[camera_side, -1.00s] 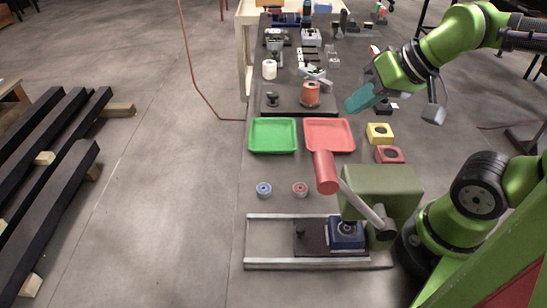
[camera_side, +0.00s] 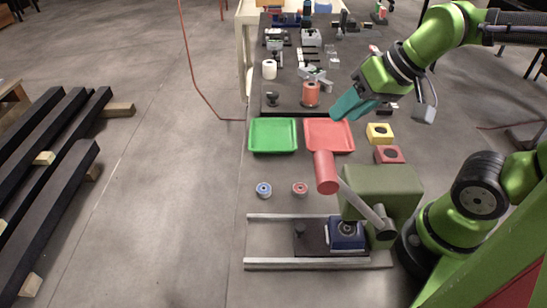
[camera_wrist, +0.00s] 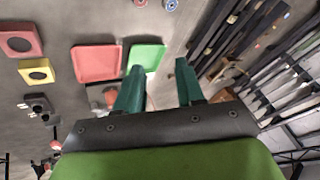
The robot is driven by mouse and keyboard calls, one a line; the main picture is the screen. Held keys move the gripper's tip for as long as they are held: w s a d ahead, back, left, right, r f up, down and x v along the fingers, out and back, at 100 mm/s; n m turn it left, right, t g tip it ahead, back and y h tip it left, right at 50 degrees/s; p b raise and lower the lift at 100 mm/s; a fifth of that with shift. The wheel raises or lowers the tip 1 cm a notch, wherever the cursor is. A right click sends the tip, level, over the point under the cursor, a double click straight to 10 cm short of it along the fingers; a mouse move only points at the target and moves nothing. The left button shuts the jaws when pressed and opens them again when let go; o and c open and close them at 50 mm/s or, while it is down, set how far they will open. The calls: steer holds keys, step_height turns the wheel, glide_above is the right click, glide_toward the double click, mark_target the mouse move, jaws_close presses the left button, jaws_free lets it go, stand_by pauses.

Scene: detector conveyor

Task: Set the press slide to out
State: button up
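The press slide is a dark plate (camera_side: 314,241) with a small knob (camera_side: 299,229) near its left end. It lies between two pale metal rails (camera_side: 270,217) and carries a blue block (camera_side: 347,235) with a round dark recess at its right. The green press body (camera_side: 385,188) stands beside the block, and its lever has a thick red grip (camera_side: 325,172) raised to the upper left. My gripper (camera_side: 338,112) is well away from the slide, above the red tray. Its teal fingers (camera_wrist: 160,68) are apart and empty in the wrist view. The slide is not visible there.
A green tray (camera_side: 273,150) and a red tray (camera_side: 343,147) lie beyond the press. Two small round pieces, blue (camera_side: 264,190) and red (camera_side: 300,189), lie nearer. Yellow (camera_side: 380,131) and red (camera_side: 389,154) blocks sit right. The rails' left end is clear.

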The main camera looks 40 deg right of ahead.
steer(key=shift+o, duration=0.6)
steer(key=w+a+f+g, duration=0.1)
steer(key=a+f+g, duration=0.1)
steer(key=a+g, duration=0.1)
steer(key=w+a+f+m+g, duration=0.1)
steer(key=shift+w+a+y, duration=0.15)
steer(key=shift+w+y, duration=0.15)
steer(key=shift+w, duration=0.05)
steer(key=m+g, duration=0.4)
steer(key=g, duration=0.2)
glide_toward(300, 227)
steer(key=shift+t, duration=0.3)
steer(key=x, duration=0.8)
steer(key=shift+s, duration=0.35)
steer(key=shift+c, duration=0.3)
jaws_close()
steer(key=shift+w, duration=0.1)
